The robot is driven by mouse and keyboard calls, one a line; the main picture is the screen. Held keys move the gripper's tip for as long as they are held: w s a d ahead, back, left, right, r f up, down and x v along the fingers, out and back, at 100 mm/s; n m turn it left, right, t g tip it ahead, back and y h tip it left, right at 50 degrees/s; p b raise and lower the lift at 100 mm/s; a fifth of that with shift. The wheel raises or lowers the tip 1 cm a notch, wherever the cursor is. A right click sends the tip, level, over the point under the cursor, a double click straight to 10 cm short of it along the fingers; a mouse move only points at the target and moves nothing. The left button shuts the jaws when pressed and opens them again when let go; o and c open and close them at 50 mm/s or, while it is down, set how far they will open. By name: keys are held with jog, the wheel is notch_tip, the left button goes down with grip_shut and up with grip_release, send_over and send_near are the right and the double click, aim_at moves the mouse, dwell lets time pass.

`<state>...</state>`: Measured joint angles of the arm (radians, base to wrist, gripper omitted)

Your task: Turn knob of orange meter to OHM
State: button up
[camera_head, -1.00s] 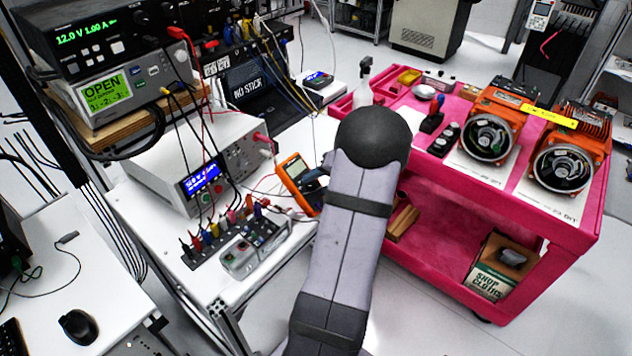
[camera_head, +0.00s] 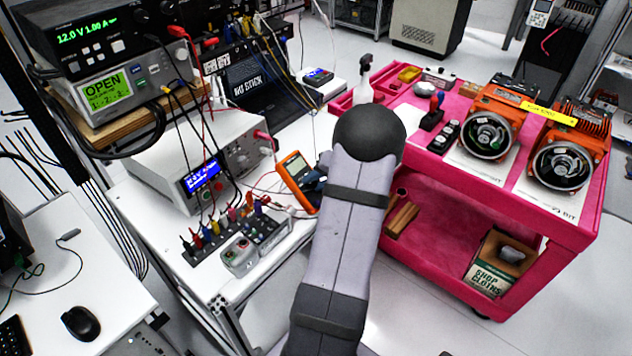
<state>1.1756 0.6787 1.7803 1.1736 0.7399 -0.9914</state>
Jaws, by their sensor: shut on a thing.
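The orange meter (camera_head: 294,168) lies tilted at the right part of the white bench, its grey display facing up. My gripper (camera_head: 312,183) is at the meter's face, just below the display, where the knob would be. My arm and gripper hide the right side of the meter and the knob itself. The gripper looks small and dark here, and its fingers are shut on the knob area. The knob's setting cannot be read.
A terminal strip with colored plugs (camera_head: 240,225) and a grey switch box (camera_head: 240,256) stand left of the meter. Test leads run across the bench. A pink cart (camera_head: 440,222) with orange motors stands to the right.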

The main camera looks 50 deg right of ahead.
jog(key=shift+m, duration=0.3)
jog(key=m+b, duration=0.1)
jog(key=m, duration=0.1)
jog(key=shift+m, duration=0.3)
jog(key=m, duration=0.4)
jog(key=shift+m, duration=0.3)
jog(key=m+p, duration=0.1)
jog(key=m, duration=0.3)
jog(key=shift+r, duration=0.1)
jog(key=shift+m+p, duration=0.6)
jog(key=shift+m, duration=1.3)
jog(key=o, duration=1)
jog(key=shift+o, duration=0.2)
